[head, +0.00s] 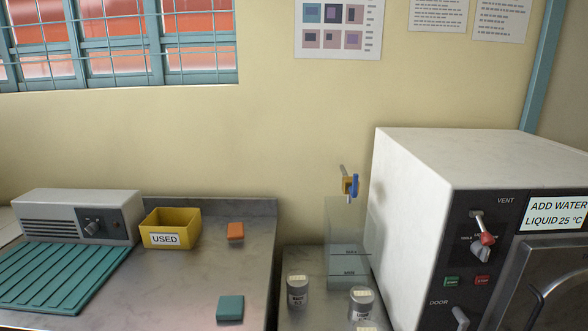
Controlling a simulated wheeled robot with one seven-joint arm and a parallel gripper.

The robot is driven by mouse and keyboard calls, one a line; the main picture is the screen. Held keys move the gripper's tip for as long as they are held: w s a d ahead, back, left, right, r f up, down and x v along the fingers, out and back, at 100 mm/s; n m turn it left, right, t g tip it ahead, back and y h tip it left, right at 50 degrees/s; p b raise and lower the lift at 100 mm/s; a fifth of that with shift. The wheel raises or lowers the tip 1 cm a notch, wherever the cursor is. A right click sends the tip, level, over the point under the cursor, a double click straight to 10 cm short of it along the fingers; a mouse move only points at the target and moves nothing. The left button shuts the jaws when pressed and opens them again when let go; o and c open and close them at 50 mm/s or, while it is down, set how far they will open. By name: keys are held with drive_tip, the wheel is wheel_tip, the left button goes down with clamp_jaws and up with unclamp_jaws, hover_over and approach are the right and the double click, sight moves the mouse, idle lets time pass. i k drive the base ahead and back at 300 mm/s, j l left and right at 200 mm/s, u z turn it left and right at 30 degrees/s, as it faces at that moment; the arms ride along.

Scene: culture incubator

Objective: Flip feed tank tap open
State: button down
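The feed tank (346,228) is a clear grey box with MAX and MIN lines, standing left of the white incubator (415,190). Its tap sits above the tank's top, by the wall, with a brass body (347,184) and a grey pipe rising from it. The tap's blue lever (354,186) stands roughly upright at the right side of the body. I cannot tell from this view whether the tap is open or shut. My gripper is not in view.
Several lidded jars (297,291) stand in front of the tank. The incubator's side is close to the tank's right. On the left bench are a yellow USED bin (171,229), an orange block (236,231), a teal block (230,307) and a ribbed green mat (60,277).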

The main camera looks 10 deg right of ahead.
sight(353, 189)
drive_tip(key=i+j+u, duration=0.15)
drive_tip(key=i, duration=0.4)
drive_tip(key=i+u, duration=0.1)
drive_tip(key=i, duration=0.45)
